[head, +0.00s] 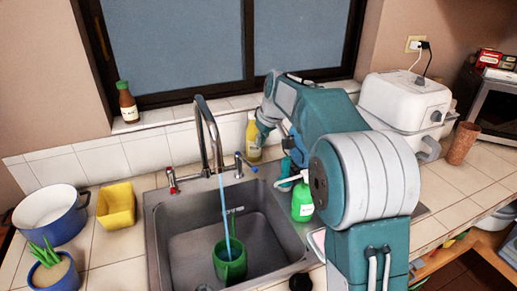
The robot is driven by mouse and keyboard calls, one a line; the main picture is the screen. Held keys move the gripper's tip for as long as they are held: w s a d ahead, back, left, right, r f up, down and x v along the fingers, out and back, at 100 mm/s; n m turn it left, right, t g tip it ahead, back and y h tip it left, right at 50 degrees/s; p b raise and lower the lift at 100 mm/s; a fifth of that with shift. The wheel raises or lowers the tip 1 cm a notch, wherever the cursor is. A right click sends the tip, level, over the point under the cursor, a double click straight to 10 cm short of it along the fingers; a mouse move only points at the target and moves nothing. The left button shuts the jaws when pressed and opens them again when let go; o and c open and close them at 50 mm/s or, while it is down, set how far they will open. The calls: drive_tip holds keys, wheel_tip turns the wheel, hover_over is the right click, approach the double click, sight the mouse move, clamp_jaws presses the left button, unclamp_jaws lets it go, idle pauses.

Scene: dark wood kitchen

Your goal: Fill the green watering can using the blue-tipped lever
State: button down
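The green watering can (230,265) stands in the sink basin, below the spout of the tap (208,125). A blue stream of water (225,215) runs from the spout down to the can's open top. The blue-tipped lever (249,166) is on the right side of the tap and points out to the right. A red-tipped lever (172,182) is on the left side. My gripper (264,131) is above and slightly right of the blue-tipped lever, in front of a yellow bottle (253,145). Its fingers are small and partly hidden, so I cannot tell whether they are open.
A green soap bottle (302,207) stands at the sink's right edge, close to my arm. A blue pot (50,216), yellow container (116,206) and potted plant (54,272) are left of the sink. A white appliance (404,102) and brown cup (463,144) are right.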

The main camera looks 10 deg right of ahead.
sight(252, 165)
drive_tip(key=w+d+f+n+g+y, duration=0.1)
drive_tip(key=w+d+y, duration=0.1)
drive_tip(key=d, duration=0.3)
drive_tip(key=w+d+f+g+y, duration=0.1)
drive_tip(key=w+d+f+y, duration=0.1)
drive_tip(key=w+d+y, duration=0.15)
drive_tip(key=s+a+f, duration=0.1)
drive_tip(key=a+f, duration=0.6)
drive_tip(key=a, duration=0.1)
drive_tip(key=shift+a+f, duration=0.15)
drive_tip(key=shift+f, duration=0.25)
drive_tip(key=shift+h, duration=0.25)
drive_tip(key=shift+s+a+m+t, duration=0.4)
drive_tip(key=shift+s+a+m, duration=0.1)
drive_tip(key=shift+m, duration=0.1)
drive_tip(key=shift+s+a, duration=0.2)
drive_tip(key=shift+a, duration=0.25)
drive_tip(key=shift+d, duration=0.1)
